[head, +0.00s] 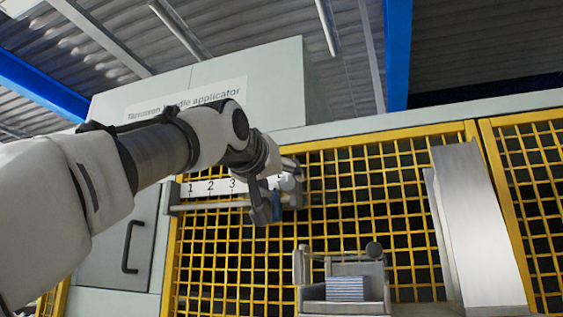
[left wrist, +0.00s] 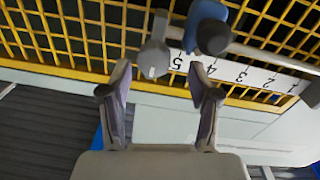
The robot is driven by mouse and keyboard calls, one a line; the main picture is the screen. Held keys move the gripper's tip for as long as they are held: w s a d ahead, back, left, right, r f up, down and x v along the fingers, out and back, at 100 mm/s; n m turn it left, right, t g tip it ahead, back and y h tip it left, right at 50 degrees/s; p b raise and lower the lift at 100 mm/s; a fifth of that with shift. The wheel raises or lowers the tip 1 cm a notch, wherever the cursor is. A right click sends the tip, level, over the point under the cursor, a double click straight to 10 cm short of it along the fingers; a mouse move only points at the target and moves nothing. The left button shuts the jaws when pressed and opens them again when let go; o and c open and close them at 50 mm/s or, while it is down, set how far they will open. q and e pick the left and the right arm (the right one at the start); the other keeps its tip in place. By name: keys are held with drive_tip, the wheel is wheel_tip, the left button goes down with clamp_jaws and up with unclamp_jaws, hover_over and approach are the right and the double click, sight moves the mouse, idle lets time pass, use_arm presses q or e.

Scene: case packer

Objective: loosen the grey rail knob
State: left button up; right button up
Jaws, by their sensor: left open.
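The rail knob (left wrist: 213,37) is a dark grey round cap in the left wrist view, on a blue slider (left wrist: 207,11) on the rail (left wrist: 262,52). The slider shows partly in the head view (head: 277,206), beside my left gripper. My left gripper (left wrist: 160,82) is open and empty, with its two fingers apart. The knob lies beyond the fingertips, toward the right finger, and looks apart from them. In the head view my left gripper (head: 272,190) is in front of the rail's right end and hides part of it. My right gripper is not in view.
A grey block (left wrist: 153,58) at the rail's end stands beyond the gap between my fingers. A numbered scale (left wrist: 245,75) runs along the rail. Yellow mesh guard (head: 350,200) lies behind. A grey holder (head: 312,306) with a striped stack and a metal chute (head: 475,230) are at right.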

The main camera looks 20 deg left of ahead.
use_arm(q)
drive_tip(key=shift+w+d+f, duration=0.25)
drive_tip(key=shift+w+d, duration=0.55)
drive_tip(key=shift+w, duration=0.15)
drive_tip(key=shift+a, duration=0.15)
drive_tip(key=shift+s+a, duration=0.25)
drive_tip(key=shift+a, duration=0.1)
drive_tip(key=c, duration=0.4)
drive_tip(key=shift+s+a+r, duration=0.1)
drive_tip(key=shift+s, duration=0.05)
drive_tip(key=c, duration=0.6)
drive_tip(key=shift+d, duration=0.25)
drive_tip(key=shift+c, duration=0.9)
drive_tip(key=shift+a, duration=0.1)
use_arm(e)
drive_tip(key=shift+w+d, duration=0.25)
